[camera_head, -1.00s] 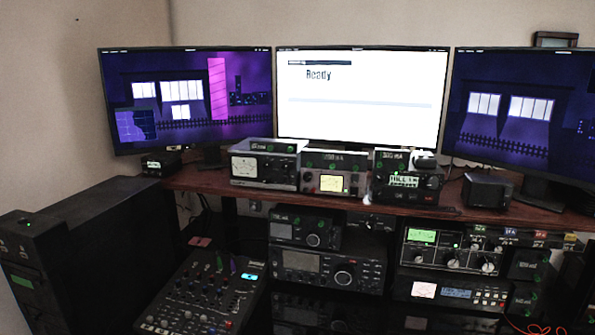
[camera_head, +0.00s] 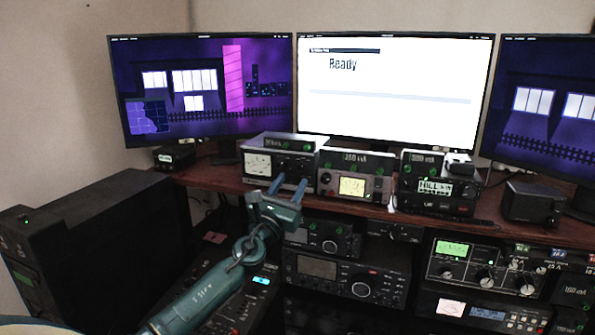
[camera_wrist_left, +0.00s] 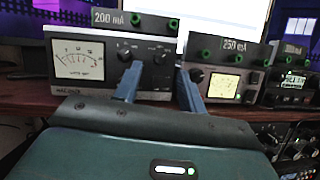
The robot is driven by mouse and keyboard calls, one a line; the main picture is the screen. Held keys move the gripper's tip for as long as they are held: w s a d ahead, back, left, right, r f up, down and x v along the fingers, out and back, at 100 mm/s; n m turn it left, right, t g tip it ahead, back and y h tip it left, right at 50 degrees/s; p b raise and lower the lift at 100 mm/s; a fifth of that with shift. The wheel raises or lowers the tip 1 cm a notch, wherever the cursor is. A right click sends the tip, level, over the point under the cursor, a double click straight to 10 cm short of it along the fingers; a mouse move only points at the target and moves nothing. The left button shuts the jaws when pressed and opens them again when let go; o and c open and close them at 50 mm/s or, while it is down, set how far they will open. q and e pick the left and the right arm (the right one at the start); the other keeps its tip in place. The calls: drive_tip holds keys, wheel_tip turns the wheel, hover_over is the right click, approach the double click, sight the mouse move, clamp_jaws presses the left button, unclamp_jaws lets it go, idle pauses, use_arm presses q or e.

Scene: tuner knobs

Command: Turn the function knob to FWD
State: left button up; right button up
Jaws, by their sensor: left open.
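A meter box (camera_head: 280,165) with a white analog dial stands on the left of the wooden shelf, and it also shows in the left wrist view (camera_wrist_left: 80,62). Dark knobs (camera_wrist_left: 125,54) sit right of its dial. Their labels are too small to read, so I cannot tell which is the function knob or where it points. My left gripper (camera_head: 289,184) is open and empty, raised in front of this box. In the left wrist view its two fingers (camera_wrist_left: 158,72) reach toward the box's right part, and one finger partly overlaps the knob area.
A grey unit with a yellow display (camera_head: 352,187) and a black radio (camera_head: 436,187) stand to the right on the shelf (camera_head: 215,177). Monitors rise behind. Below are a mixer (camera_head: 262,281) and racked radios (camera_head: 346,275). A black cabinet (camera_head: 100,235) stands left.

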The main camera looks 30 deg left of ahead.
sight(301, 168)
use_arm(q)
drive_tip(key=shift+x, duration=2.35)
drive_tip(key=shift+f, duration=0.1)
clamp_jaws()
